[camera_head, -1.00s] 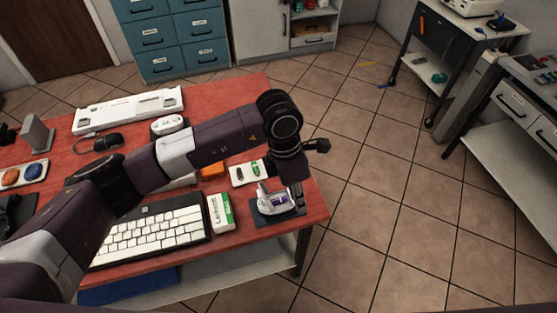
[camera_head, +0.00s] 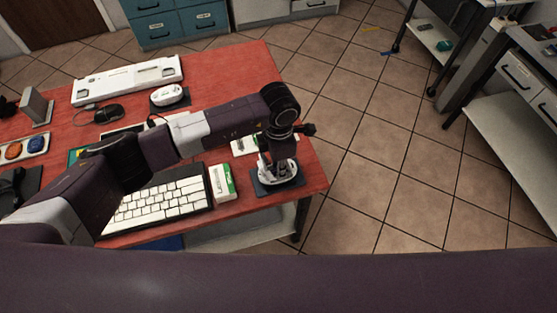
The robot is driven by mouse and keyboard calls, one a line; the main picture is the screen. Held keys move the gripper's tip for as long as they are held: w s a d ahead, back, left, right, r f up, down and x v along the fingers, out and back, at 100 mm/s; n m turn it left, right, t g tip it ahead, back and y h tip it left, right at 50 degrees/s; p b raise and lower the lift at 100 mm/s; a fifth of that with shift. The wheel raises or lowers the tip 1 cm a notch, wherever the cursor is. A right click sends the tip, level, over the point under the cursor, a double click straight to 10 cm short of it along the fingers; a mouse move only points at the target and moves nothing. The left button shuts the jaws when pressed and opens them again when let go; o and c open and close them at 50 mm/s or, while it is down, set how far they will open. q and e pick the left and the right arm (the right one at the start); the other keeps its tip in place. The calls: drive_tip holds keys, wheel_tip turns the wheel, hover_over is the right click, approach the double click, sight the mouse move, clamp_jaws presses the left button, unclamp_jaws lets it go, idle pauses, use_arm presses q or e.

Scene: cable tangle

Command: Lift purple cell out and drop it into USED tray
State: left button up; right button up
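My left gripper (camera_head: 277,168) points down over an open white device (camera_head: 294,174) on a dark mat (camera_head: 283,187) at the table's right end. Its fingers are at or in the device; at this size I cannot tell whether they are open or shut. The purple cell is not discernible now; the gripper covers the device's middle. A small pale tray (camera_head: 237,146) shows partly behind my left arm. No USED label is readable, so I cannot tell which tray it is. My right gripper is out of view.
A white-and-green box (camera_head: 222,183) and a keyboard (camera_head: 160,205) lie left of the device. Another white device (camera_head: 168,95) sits on a mat farther back. A tray with orange and blue items (camera_head: 25,148) is at far left. Open floor lies right of the table.

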use_arm(q)
drive_tip(key=c, duration=0.4)
clamp_jaws()
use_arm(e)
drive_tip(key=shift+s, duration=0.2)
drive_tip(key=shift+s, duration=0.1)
use_arm(q)
drive_tip(key=shift+r+p, duration=0.3)
drive_tip(key=shift+r, duration=0.45)
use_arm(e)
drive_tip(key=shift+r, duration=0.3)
use_arm(q)
drive_tip(key=shift+r+p, duration=0.65)
drive_tip(key=shift+r, duration=0.95)
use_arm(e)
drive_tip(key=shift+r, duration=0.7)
